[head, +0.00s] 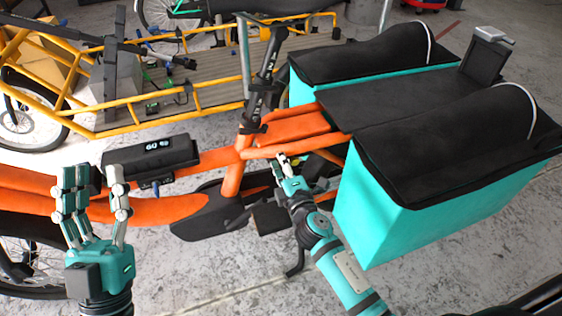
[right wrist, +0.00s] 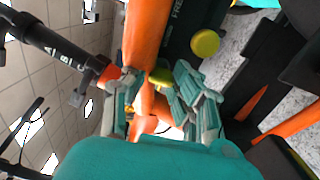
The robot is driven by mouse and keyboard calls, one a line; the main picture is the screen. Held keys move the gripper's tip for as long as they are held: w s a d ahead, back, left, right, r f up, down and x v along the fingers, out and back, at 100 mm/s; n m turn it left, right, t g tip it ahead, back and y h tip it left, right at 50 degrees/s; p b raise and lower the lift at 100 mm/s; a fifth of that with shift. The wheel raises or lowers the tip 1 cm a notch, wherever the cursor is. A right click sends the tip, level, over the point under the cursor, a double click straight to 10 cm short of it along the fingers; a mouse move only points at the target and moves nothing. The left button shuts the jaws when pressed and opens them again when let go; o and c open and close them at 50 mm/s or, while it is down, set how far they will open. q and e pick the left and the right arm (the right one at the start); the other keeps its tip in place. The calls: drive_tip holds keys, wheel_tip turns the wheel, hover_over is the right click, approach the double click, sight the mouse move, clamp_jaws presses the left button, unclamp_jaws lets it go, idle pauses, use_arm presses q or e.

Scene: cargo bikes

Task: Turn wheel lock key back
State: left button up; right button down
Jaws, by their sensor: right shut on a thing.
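An orange cargo bike frame (head: 285,135) stands in the middle of the head view. My right gripper (head: 283,163) reaches in under the rear frame tube, beside the teal side bag. In the right wrist view its fingers (right wrist: 155,82) close around a small yellow-green piece, seemingly the wheel lock key (right wrist: 160,77), in front of the orange tube (right wrist: 148,30). The lock body is not clearly visible, and the key's turn angle cannot be told. My left gripper (head: 93,183) is open and empty, fingers up, in front of the bike's orange tubes at the left.
Teal bags with black covers (head: 440,150) flank the rear rack, close to my right arm. A black box (head: 150,154) sits on the frame. A yellow cargo bike (head: 100,125) stands behind. A yellow round piece (right wrist: 205,42) is near my right fingers.

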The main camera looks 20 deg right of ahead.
drive_tip(key=c, duration=1.1)
unclamp_jaws()
drive_tip(key=shift+s, duration=0.15)
drive_tip(key=s, duration=1.1)
drive_tip(key=shift+s+d, duration=0.2)
drive_tip(key=shift+s, duration=0.2)
